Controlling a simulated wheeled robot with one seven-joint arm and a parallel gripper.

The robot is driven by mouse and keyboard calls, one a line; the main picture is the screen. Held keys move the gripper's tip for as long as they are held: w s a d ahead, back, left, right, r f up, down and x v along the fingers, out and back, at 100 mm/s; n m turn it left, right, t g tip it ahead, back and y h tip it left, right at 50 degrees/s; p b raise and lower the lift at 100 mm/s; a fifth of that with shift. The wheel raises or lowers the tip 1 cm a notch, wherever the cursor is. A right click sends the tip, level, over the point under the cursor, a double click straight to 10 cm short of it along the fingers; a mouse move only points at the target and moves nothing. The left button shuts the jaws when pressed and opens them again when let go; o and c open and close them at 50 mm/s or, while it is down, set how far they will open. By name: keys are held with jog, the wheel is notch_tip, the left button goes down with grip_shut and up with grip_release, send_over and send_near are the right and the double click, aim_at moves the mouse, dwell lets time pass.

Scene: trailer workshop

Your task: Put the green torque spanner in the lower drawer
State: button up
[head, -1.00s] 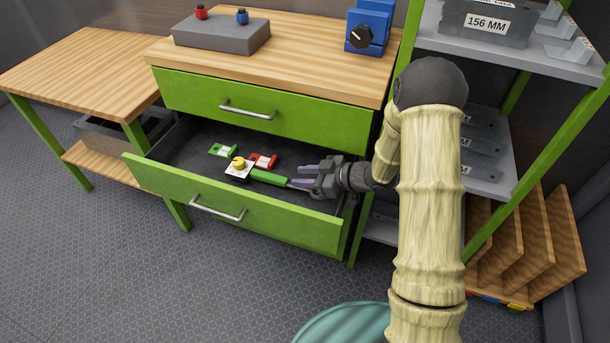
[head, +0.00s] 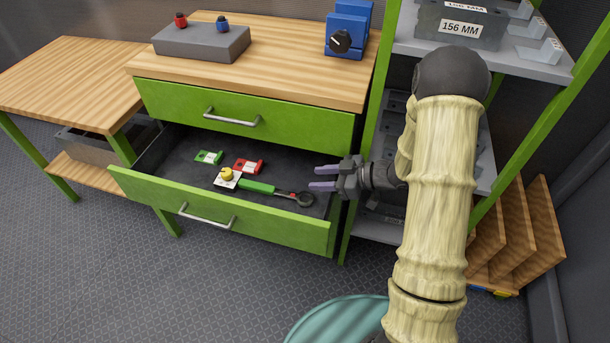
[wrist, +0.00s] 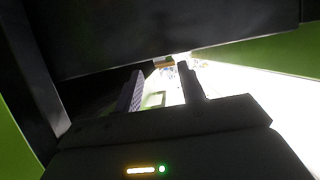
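The green torque spanner (head: 257,187) lies in the open lower drawer (head: 220,212), its green handle to the left and its dark ring head to the right. My gripper (head: 318,178) is at the right end of the drawer, just above and to the right of the spanner's head. Its two fingers are apart with nothing between them, and it is clear of the spanner. In the wrist view the open fingers (wrist: 160,90) show against a bright, washed-out background, and I cannot make out the spanner there.
The drawer also holds a green item (head: 209,157), a red item (head: 248,166) and a white piece with a yellow knob (head: 227,178). The upper drawer (head: 240,118) is shut above. A green-framed shelf (head: 368,130) stands close on the right.

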jog(key=shift+v, duration=1.45)
jog(key=shift+a, duration=0.1)
